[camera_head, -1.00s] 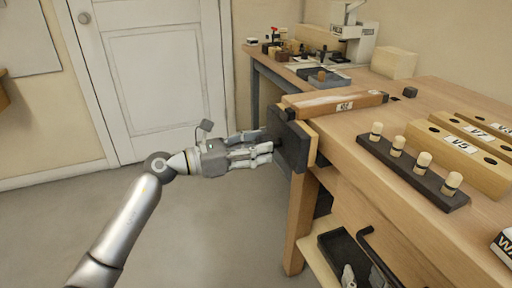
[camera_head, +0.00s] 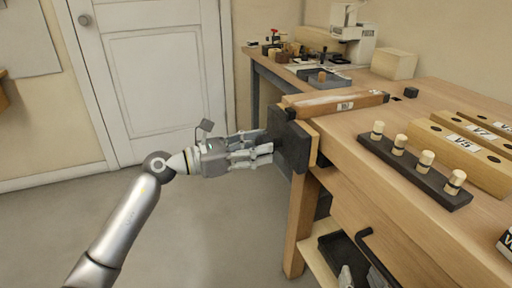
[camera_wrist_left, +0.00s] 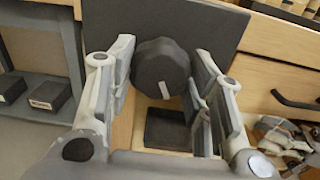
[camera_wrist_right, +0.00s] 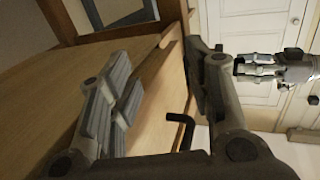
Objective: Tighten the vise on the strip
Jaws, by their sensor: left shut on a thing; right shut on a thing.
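The vise has a dark square plate (camera_head: 291,143) at the bench's end, with a wooden jaw behind it. A brown strip (camera_head: 335,104) with a pale top and a small label lies along the bench edge at the vise. My left gripper (camera_head: 269,148) is at the plate, its fingers on both sides of the round dark knob (camera_wrist_left: 162,68), shut on it. The knob's white mark points down in the left wrist view. My right gripper (camera_wrist_right: 160,62) shows only in its own wrist view, against a wooden part; which part it grips is hard to tell.
A black rack with several pegs (camera_head: 420,170) and labelled wooden blocks (camera_head: 465,150) stand on the bench. Below are a dark drawer handle (camera_head: 375,260) and a shelf. The floor left of the vise is clear.

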